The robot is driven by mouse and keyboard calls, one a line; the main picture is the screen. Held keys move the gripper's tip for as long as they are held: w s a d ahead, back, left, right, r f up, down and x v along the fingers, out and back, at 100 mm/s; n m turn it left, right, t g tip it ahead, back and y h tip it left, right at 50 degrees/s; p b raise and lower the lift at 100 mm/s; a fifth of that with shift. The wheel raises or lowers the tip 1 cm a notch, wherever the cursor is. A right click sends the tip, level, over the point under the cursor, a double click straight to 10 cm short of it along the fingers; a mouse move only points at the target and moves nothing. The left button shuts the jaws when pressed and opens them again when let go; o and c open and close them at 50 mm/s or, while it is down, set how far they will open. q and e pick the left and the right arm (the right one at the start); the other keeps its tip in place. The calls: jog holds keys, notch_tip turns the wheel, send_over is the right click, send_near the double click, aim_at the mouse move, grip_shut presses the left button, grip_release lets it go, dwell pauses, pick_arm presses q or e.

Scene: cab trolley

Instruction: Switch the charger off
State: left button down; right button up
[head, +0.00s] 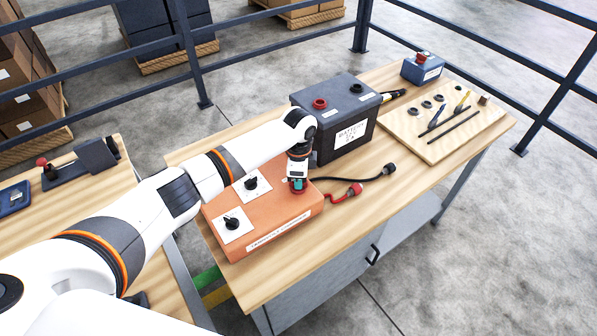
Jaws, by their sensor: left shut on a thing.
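The charger is an orange box (262,220) with a label on its front edge, on the wooden bench. Two black knobs on white plates show on its top, the front left knob (231,223) and the back knob (251,183). My left gripper (297,187) points down at the charger's right end, beyond both knobs. It is shut on a small part there, seemingly the charger's switch; the fingers hide most of it, with red and teal showing at the tips. My right gripper is not in view.
A dark battery (346,137) with a red cap stands behind my gripper. Red and black clamps (354,189) with cables lie right of the charger. A wooden board (440,122) with tools and a blue box (423,69) with a red button are at the bench's far end.

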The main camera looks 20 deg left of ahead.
pick_arm(q)
jog(key=n, duration=0.1)
jog(key=n+p, duration=0.2)
jog(key=shift+r+n, duration=0.25)
jog(key=shift+n, duration=0.15)
jog(key=shift+f+n+p, duration=0.1)
jog(key=shift+n+p, duration=1.1)
jog(key=shift+n, duration=0.7)
jog(key=shift+w, duration=0.1)
jog(key=c, duration=1.5)
grip_release()
jog(key=shift+o, duration=0.2)
notch_tip(320, 180, up, 12)
jog(key=b, duration=0.3)
jog(key=shift+f, duration=0.1)
